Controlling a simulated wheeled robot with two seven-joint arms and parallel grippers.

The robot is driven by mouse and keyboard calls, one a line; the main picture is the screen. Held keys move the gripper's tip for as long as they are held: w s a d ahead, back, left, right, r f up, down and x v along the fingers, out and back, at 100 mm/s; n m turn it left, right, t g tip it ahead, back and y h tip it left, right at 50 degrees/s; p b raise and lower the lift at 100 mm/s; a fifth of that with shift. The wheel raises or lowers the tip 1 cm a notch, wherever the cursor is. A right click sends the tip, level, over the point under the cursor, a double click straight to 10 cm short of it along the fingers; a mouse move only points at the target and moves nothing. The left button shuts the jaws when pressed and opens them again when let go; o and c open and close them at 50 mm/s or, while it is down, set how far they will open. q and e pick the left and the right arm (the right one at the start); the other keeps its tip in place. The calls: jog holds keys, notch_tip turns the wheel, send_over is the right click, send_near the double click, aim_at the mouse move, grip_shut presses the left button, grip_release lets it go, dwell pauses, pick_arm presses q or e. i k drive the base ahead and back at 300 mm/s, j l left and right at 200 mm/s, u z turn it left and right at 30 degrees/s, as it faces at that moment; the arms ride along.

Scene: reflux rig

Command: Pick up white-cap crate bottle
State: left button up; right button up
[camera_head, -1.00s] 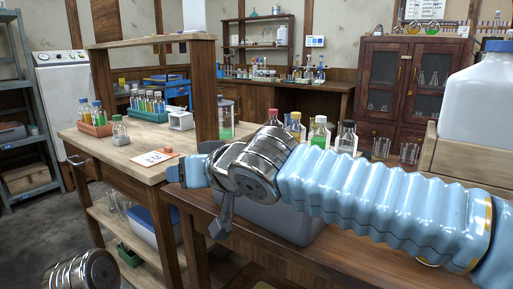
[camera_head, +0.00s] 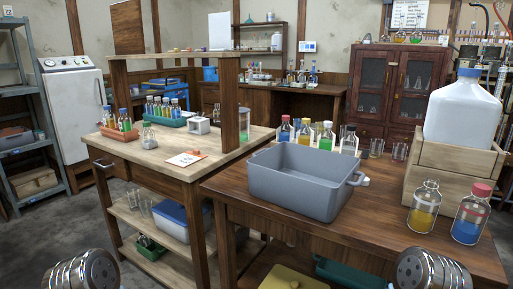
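A row of small capped bottles stands behind the grey bin (camera_head: 300,190) on the near table. From left to right they have a red cap (camera_head: 285,131), a yellow cap (camera_head: 304,132), a pale cap over green liquid (camera_head: 327,137) and a black cap (camera_head: 349,141). Their lower parts are hidden by the bin. The pale-capped one looks closest to a white-cap bottle; a crate around it cannot be made out. Only silver arm joints of mine show at the bottom left and bottom right edges. Neither gripper is in view.
A wooden crate (camera_head: 440,190) at right holds a big white jug (camera_head: 463,112). A yellow-liquid bottle (camera_head: 424,208) and a red-capped blue bottle (camera_head: 470,215) stand before it. The side table (camera_head: 160,160) carries bottle racks. The near table's front middle is clear.

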aim_at(426, 201)
jog(key=l+z, duration=0.15)
jog(key=z, duration=0.2)
jog(key=l+z, duration=0.1)
jog(key=z, duration=0.25)
jog(key=i+l+z, duration=0.1)
jog(key=z, duration=0.25)
jog(key=l+u, duration=0.2)
jog(key=l, duration=0.25)
jog(key=k+l+u, duration=0.15)
jog(key=l, duration=0.3)
jog(key=i+l, duration=0.05)
